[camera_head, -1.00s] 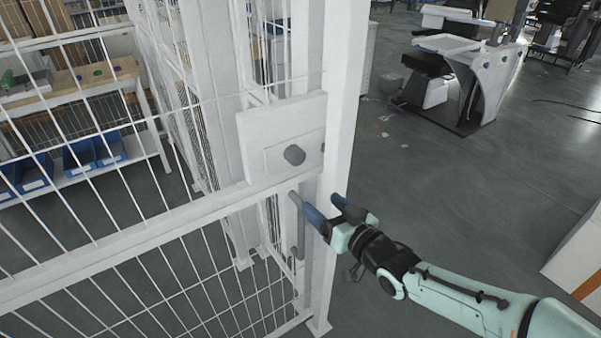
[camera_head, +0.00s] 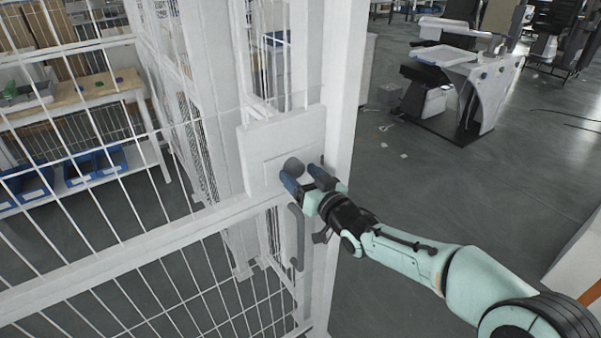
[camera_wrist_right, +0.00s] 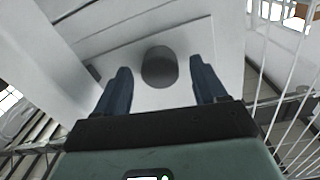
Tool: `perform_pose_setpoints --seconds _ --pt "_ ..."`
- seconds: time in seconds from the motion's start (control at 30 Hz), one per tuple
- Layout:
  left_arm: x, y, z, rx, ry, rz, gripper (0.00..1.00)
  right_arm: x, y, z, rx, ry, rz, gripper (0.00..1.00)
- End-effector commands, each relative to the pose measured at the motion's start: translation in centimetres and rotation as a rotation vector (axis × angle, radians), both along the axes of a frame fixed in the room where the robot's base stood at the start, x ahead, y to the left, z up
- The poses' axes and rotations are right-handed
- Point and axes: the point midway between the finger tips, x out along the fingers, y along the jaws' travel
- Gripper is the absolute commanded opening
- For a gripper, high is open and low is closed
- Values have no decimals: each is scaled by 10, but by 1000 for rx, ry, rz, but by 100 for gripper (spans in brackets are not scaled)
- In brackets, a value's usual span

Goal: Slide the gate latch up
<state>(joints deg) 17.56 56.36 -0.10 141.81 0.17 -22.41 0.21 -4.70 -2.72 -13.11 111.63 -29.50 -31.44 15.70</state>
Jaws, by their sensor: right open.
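The gate latch is a round dark grey knob (camera_head: 293,167) on a white plate (camera_head: 262,135) fixed to the white mesh gate. In the right wrist view the knob (camera_wrist_right: 159,67) stands between the two blue fingers, a little ahead of their tips. My right gripper (camera_head: 303,176) is open just in front of the knob, its fingers on either side of it. It also shows in the right wrist view (camera_wrist_right: 158,88), with gaps on both sides of the knob. The far side of the knob is hidden. My left gripper is not in view.
A grey bar handle (camera_head: 295,238) hangs on the gate below the plate. A white post (camera_head: 343,110) stands just right of the plate. A workbench with blue bins (camera_head: 95,163) is behind the mesh at left.

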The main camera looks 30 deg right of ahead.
Motion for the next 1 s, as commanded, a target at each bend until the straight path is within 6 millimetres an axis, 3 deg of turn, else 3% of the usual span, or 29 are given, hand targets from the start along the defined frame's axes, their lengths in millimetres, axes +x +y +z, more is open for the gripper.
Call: perform_pose_setpoints --seconds 0.37,0.47,0.6,0.77,1.0 --pt "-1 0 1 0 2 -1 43 8 0 0 0 0 0 71" --pt "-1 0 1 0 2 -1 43 8 0 0 0 0 0 45" --pt "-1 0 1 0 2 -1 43 7 0 0 0 0 0 0" --pt "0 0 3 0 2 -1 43 7 0 6 0 -2 0 0" --pt "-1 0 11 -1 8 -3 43 7 0 38 -1 -6 0 0"
